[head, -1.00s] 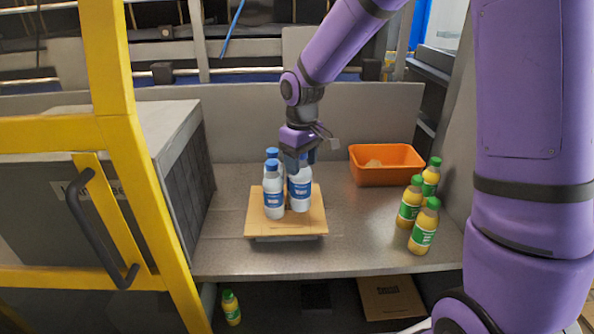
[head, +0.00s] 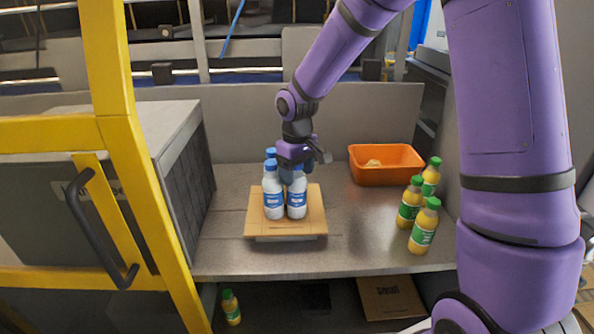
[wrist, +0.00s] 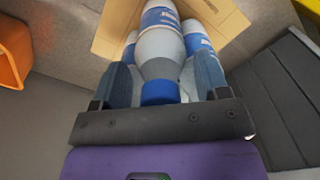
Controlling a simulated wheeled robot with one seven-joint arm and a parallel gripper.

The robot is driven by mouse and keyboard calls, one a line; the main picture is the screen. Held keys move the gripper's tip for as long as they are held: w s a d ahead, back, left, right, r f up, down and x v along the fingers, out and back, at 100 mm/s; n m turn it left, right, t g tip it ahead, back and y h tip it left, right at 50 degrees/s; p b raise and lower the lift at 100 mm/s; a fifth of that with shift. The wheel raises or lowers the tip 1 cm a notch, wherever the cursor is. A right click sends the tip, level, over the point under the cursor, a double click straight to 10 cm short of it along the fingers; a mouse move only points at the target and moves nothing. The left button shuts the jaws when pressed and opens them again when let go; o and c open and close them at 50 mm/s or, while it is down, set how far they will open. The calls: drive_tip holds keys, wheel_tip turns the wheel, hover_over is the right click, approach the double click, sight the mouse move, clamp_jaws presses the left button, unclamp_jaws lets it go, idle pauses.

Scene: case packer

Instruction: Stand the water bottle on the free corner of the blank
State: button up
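The tan cardboard blank (head: 312,222) lies on the grey table. White water bottles with blue labels and caps stand on it: one at the front left (head: 273,197), one behind it with its cap showing (head: 271,152). My gripper (head: 297,176) points down over the blank and is shut on the water bottle (head: 297,198) at the right of the front left one. That bottle looks upright, its base at or close to the blank. In the wrist view the held bottle (wrist: 160,52) lies between the fingers, with other bottles close on both sides. The fingers hide its top in the head view.
An orange bin (head: 385,178) stands at the back right. Several green-capped juice bottles (head: 423,232) stand at the table's right. A dark-sided machine (head: 180,175) and a yellow frame (head: 120,150) are at the left. Table between blank and juice bottles is clear.

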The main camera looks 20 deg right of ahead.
drive_tip(key=shift+o, duration=0.6)
wheel_tip(320, 180, up, 12)
drive_tip(key=shift+r, duration=0.25)
drive_tip(key=s+d+r+m+t, duration=0.1)
drive_tip(key=s+d+r, duration=0.1)
drive_tip(key=s+r, duration=0.35)
drive_tip(key=s+d+r+m+t, duration=0.1)
drive_tip(key=s+d+r+t, duration=0.15)
drive_tip(key=s, duration=0.65)
drive_tip(key=s+d+r+m+t, duration=0.1)
drive_tip(key=s+d+m+t, duration=0.1)
drive_tip(key=s, duration=1.2)
drive_tip(key=shift+s+d+m, duration=0.2)
drive_tip(key=shift+s+m, duration=0.15)
drive_tip(key=shift+m, duration=0.25)
drive_tip(key=shift+c, duration=0.2)
